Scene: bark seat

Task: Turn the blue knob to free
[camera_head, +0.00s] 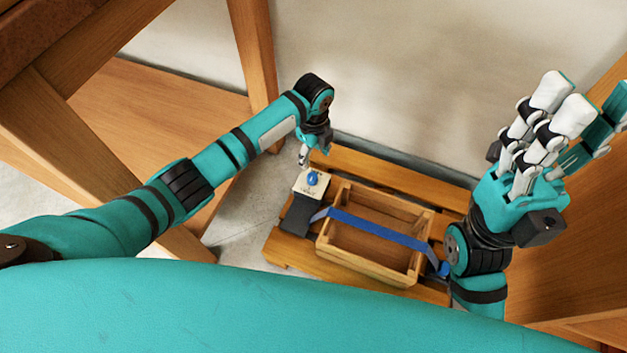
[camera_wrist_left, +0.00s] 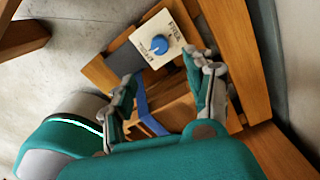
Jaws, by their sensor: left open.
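The blue knob (camera_head: 312,179) sits on a pale plate (camera_head: 302,187) at the left end of a wooden crate. In the left wrist view the knob (camera_wrist_left: 159,45) is round, with printed words on the plate on either side of it. My left gripper (camera_head: 313,154) is just above and behind the knob in the head view. In the left wrist view its fingers (camera_wrist_left: 166,88) are spread and empty, apart from the knob. My right gripper (camera_head: 548,125) is raised at the right, fingers extended and apart, empty.
The wooden crate (camera_head: 333,248) stands on a slatted wooden pallet (camera_head: 287,246). A blue strap (camera_head: 375,228) crosses the crate, beginning near a dark block (camera_head: 295,216) by the plate. A wooden post (camera_head: 256,60) stands behind my left arm. The wall lies close behind the pallet.

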